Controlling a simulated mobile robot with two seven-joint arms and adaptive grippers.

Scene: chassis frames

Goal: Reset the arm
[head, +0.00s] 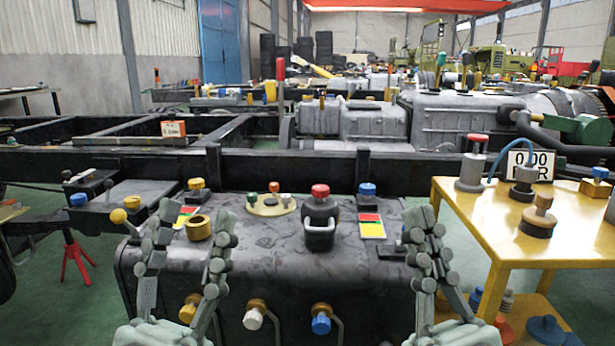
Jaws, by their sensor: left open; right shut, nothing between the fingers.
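My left gripper (196,222) is at the left of the view with its two fingers spread apart and nothing between them. It stands in front of the left part of a dark grey tank (275,245). My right gripper (424,225) is in front of the tank's right end. Its fingers are together at the tips and hold nothing. Both grippers point upward and away from me. The fingers hide parts of the tank's top and front.
The tank carries a red cap (320,191), a blue cap (367,189), a brass ring (198,228) and several front valves. A yellow table (520,240) with several fittings stands at the right. A black chassis frame (270,165) runs behind. A red jack stand (76,262) is at left.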

